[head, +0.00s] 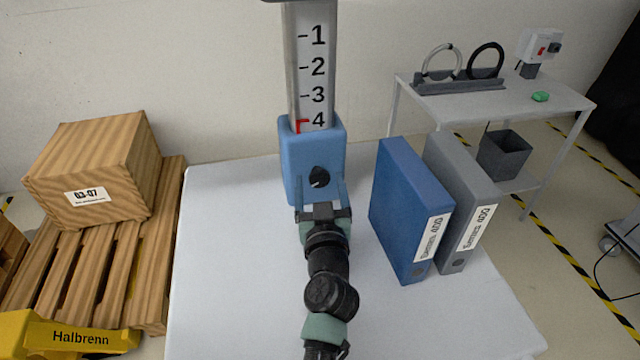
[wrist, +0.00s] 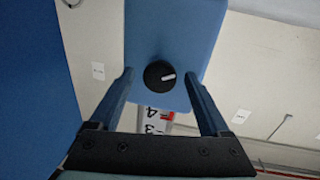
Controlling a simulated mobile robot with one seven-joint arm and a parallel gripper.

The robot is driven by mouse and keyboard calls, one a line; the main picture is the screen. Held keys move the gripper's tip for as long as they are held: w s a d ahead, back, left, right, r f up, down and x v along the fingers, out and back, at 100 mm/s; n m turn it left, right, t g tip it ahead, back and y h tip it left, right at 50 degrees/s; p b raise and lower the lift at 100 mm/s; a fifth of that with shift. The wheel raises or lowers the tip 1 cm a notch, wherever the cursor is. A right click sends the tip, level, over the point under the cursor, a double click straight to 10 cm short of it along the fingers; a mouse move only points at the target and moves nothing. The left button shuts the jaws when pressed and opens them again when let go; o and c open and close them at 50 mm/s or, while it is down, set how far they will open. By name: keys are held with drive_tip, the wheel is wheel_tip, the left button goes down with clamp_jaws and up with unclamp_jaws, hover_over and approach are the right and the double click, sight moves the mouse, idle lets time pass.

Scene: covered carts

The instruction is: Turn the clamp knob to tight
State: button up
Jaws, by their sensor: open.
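The clamp knob (head: 319,177) is a round black dial with a pale pointer line, on the front of a blue clamp block (head: 297,150). The block sits around a grey upright post with a numbered scale (head: 312,60), and a red mark shows near the 4. The knob also shows in the wrist view (wrist: 159,75), between my fingers and beyond them, its white line pointing right and slightly up. My gripper (head: 320,187) is open and empty in front of the block, also seen in the wrist view (wrist: 160,78). No tight or loose labels are readable.
A blue binder (head: 405,210) and a grey binder (head: 462,185) stand right of my arm on the white table (head: 225,260). The table's left side is clear. A wooden crate (head: 95,170) on a pallet stands left; a grey side table (head: 500,105) stands back right.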

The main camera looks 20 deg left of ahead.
clamp_jaws()
idle(0.3)
drive_tip(key=shift+r+m, duration=0.1)
drive_tip(key=shift+m, duration=0.2)
drive_tip(key=m+g+p, duration=0.1)
drive_tip(key=m+p, duration=0.1)
drive_tip(key=m, duration=0.2)
drive_tip(key=shift+d+r+m+p, duration=0.1)
drive_tip(key=shift+m+p, duration=0.2)
drive_tip(key=shift+p, duration=0.05)
drive_tip(key=m+p, duration=0.1)
drive_tip(key=m, duration=0.4)
drive_tip(key=shift+m+g+p, duration=0.3)
drive_tip(key=shift+g+p, duration=0.1)
drive_tip(key=m+g+y+p, duration=0.1)
drive_tip(key=m, duration=0.4)
drive_tip(key=shift+w+d, duration=0.1)
drive_tip(key=m+y, duration=0.1)
drive_tip(key=m, duration=0.4)
drive_tip(key=shift+g, duration=0.3)
drive_tip(key=shift+m+y, duration=0.4)
